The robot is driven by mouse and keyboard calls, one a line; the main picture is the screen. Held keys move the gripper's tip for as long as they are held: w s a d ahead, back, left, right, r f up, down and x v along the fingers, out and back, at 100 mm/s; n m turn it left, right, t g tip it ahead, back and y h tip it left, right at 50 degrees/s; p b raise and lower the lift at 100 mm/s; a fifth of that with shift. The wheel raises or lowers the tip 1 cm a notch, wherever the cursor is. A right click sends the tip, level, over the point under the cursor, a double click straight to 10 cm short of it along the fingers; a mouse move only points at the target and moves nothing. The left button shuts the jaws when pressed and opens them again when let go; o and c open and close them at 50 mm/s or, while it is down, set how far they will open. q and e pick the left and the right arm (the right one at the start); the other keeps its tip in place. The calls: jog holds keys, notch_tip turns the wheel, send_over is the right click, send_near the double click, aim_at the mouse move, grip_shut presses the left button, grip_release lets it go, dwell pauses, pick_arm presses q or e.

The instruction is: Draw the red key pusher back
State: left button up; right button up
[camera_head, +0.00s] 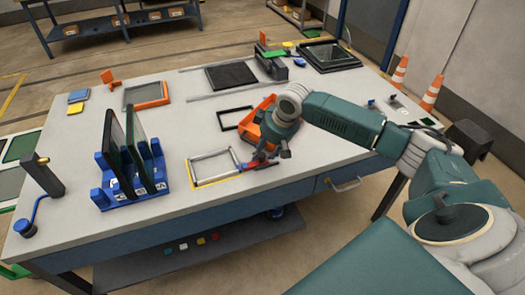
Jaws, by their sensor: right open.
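The red key pusher (262,165) is a small, flat red piece on the grey table, just right of a light grey rectangular frame (213,167). My right gripper (263,157) is low over the table, directly above or at the red piece, and is open. The gripper partly covers the piece, and I cannot tell whether they touch. A small blue part (244,167) shows between the grey frame and the red piece. My left gripper is not in view.
An orange bin (252,128) stands just behind my right gripper. A blue rack (130,187) with upright dark panels stands at the left. The table's front edge (250,195) is close to the gripper. The tabletop between rack and grey frame is clear.

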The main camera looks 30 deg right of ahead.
jog(key=shift+x, duration=1.1)
grip_shut()
jog(key=shift+s+d+p, duration=0.25)
jog(key=shift+d+p, duration=0.1)
jog(key=shift+d, duration=0.75)
jog(key=shift+s+d+p, duration=0.25)
jog(key=shift+d+p, duration=0.1)
jog(key=shift+d, duration=0.7)
